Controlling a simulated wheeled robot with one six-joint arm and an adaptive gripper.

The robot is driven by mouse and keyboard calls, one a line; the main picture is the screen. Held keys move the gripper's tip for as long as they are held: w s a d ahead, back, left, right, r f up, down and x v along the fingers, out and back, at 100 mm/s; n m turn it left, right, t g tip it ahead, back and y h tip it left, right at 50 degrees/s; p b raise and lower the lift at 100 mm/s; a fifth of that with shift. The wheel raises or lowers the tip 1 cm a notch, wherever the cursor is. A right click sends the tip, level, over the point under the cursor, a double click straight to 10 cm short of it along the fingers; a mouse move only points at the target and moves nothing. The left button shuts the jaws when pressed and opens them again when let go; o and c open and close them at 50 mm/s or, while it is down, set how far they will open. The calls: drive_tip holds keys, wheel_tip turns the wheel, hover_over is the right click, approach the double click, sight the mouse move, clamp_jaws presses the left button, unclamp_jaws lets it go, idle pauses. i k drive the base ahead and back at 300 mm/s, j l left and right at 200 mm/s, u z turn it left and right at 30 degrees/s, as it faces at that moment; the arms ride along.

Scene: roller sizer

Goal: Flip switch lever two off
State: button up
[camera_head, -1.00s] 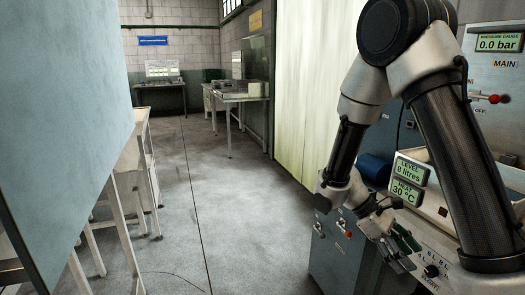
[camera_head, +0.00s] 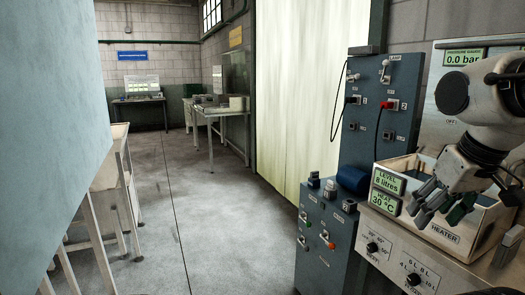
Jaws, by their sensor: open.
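A blue-grey upright panel (camera_head: 372,120) stands right of centre, with two small white switch levers near its top, one at left (camera_head: 355,78) and one at right (camera_head: 386,70). Labels are too small to read surely, though a "2" seems to show below the right lever. More levers, such as the left one (camera_head: 304,217) and the right one (camera_head: 327,238), sit on the lower cabinet (camera_head: 325,255). Which is lever two, and its position, I cannot tell. My gripper (camera_head: 436,208) is open and empty, over the heater basin, right of and apart from the levers.
The white heater basin (camera_head: 462,248) with level and heat displays (camera_head: 386,192) is at right. A dark blue cylinder (camera_head: 352,179) lies on the cabinet. Cables hang from the panel. A pressure gauge unit (camera_head: 450,100) is behind my arm. Open floor (camera_head: 210,220) lies left of the cabinet.

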sight(386, 63)
drive_tip(key=i+j+z, duration=0.35)
drive_tip(key=i+j, duration=0.4)
drive_tip(key=i, duration=0.25)
drive_tip(key=i+j+z, duration=0.4)
drive_tip(key=i+j, duration=0.5)
drive_tip(key=j, duration=0.1)
